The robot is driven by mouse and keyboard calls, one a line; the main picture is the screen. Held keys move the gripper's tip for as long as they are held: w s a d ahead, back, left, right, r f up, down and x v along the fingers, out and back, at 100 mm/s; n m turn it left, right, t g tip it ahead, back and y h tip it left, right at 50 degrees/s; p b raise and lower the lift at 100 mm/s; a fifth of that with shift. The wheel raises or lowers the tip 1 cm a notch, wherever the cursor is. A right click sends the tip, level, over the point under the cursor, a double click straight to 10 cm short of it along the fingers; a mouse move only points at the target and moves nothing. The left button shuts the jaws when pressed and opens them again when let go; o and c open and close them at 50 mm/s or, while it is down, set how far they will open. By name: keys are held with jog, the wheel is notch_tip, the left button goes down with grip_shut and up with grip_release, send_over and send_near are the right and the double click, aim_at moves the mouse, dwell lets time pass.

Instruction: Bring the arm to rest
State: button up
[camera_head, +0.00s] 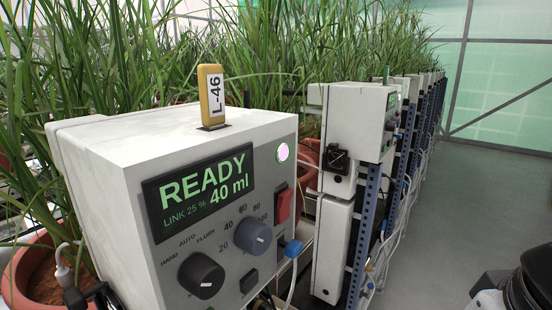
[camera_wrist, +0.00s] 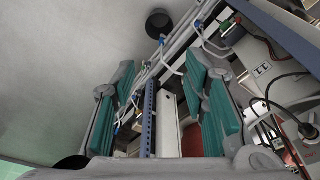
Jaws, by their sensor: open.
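My gripper (camera_wrist: 165,110) shows in the wrist view with its two teal-padded fingers well apart. Nothing is between the pads; a blue perforated post and a white box show beyond them. In the head view a dark, rounded part of my arm (camera_head: 525,285) shows at the lower right corner, over the aisle side. The fingers are not seen in the head view. My gripper appears clear of the equipment, though its exact distance from the rack cannot be told.
Potted grassy plants (camera_head: 100,60) line the left. The grey aisle floor (camera_head: 480,190) at right is free.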

notch_tip(320, 180, up, 17)
jog(key=s+t+p, duration=0.1)
jog(key=s+p, duration=0.1)
jog(key=p, duration=1.2)
jog(key=shift+s+f+t, duration=0.2)
jog(key=shift+s+t, duration=0.15)
jog(key=shift+t, duration=0.05)
jog(key=shift+d, duration=0.1)
